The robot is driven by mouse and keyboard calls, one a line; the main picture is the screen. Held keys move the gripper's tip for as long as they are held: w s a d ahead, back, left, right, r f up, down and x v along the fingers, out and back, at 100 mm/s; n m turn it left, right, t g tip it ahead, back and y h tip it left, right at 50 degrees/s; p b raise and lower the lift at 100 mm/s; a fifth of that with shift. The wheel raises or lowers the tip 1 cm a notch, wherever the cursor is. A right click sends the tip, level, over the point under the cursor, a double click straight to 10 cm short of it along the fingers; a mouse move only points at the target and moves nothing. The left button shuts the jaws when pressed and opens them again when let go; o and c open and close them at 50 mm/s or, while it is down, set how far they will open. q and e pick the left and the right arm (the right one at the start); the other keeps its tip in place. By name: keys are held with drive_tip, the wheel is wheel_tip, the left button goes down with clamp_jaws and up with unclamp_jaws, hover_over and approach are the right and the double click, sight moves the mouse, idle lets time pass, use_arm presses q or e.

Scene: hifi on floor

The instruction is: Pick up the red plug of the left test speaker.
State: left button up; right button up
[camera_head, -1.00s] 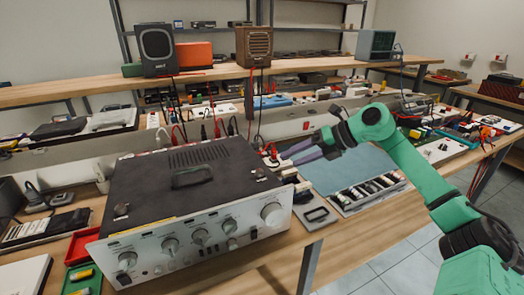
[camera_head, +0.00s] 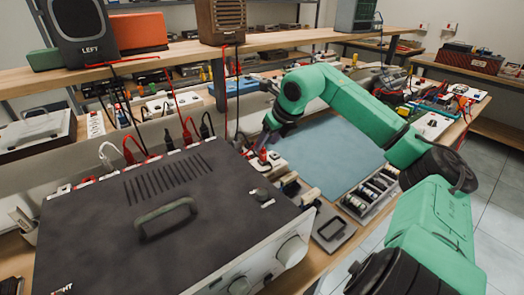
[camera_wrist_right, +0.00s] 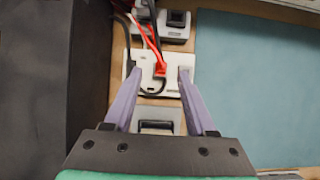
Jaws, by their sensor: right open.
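The speaker marked LEFT (camera_head: 80,30) stands on the shelf at upper left, with red and black leads hanging from it. A red plug (camera_wrist_right: 160,68) sits on a small white socket plate (camera_wrist_right: 149,58) beside the amplifier; a black lead runs beside it. The red plug also shows in the head view (camera_head: 262,156). I cannot trace which speaker its lead belongs to. My right gripper (camera_wrist_right: 161,75) is open and points down, its two fingers on either side of the red plug, with gaps left. Its fingers are partly hidden in the head view (camera_head: 264,140). My left gripper is out of view.
The dark amplifier (camera_head: 130,225) fills the lower left; red, black and white plugs stand along its back edge. A brown speaker (camera_head: 222,20) is on the shelf. A blue mat (camera_head: 330,150) lies clear to the right, with a parts tray (camera_head: 370,197) at its front.

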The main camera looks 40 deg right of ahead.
sight(263, 150)
drive_tip(key=p+x, duration=0.2)
drive_tip(key=x, duration=0.3)
drive_tip(key=shift+s+d+p, duration=0.1)
drive_tip(key=shift+p, duration=0.3)
drive_tip(key=shift+f, duration=0.4)
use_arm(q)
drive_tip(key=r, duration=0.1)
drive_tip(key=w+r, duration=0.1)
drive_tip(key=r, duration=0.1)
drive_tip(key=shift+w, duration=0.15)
use_arm(e)
drive_tip(key=shift+r, duration=0.1)
clamp_jaws()
